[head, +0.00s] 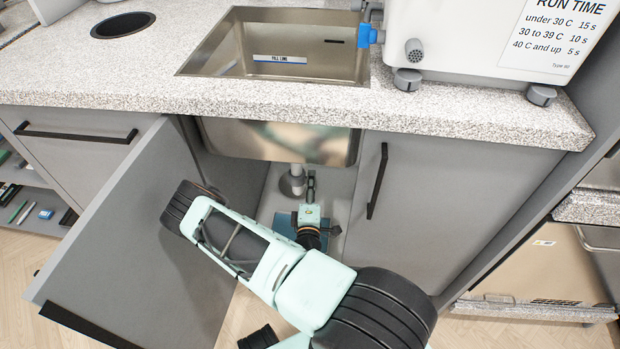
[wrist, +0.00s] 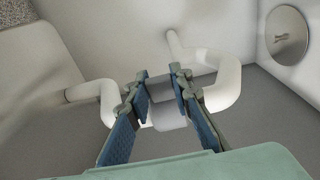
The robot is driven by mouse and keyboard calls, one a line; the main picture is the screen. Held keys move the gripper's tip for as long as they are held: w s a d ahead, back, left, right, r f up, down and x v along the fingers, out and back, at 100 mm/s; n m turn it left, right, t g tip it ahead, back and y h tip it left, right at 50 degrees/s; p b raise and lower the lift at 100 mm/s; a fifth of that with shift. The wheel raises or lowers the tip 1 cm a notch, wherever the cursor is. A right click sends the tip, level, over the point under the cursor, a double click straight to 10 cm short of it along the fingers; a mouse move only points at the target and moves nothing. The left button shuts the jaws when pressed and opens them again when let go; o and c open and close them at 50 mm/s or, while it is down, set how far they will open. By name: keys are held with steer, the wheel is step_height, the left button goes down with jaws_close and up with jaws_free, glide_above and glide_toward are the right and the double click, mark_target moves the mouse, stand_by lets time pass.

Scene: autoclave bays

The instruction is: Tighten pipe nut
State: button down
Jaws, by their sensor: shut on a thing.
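The pipe nut (wrist: 168,118) is a grey collar on the white drain pipe (wrist: 222,92) in the wrist view. My gripper (wrist: 160,78) has its blue-padded fingers on either side of the nut, shut on it. The fingers hide part of the nut and pipe. In the head view my gripper (head: 310,183) reaches into the cabinet below the sink, beside the white drain pipe (head: 297,170). The nut cannot be made out there.
The left cabinet door (head: 140,235) stands open and my arm passes beside it. The right door (head: 440,205) is shut. The sink basin (head: 280,140) hangs above my gripper. A round metal plate (wrist: 287,36) is on the wall at the right of the wrist view.

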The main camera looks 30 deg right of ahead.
steer(key=shift+w+d+n+t+y+p, duration=0.15)
steer(key=shift+n+t+y+p, duration=0.2)
steer(key=shift+y, duration=0.25)
steer(key=c, duration=1.7)
jaws_free()
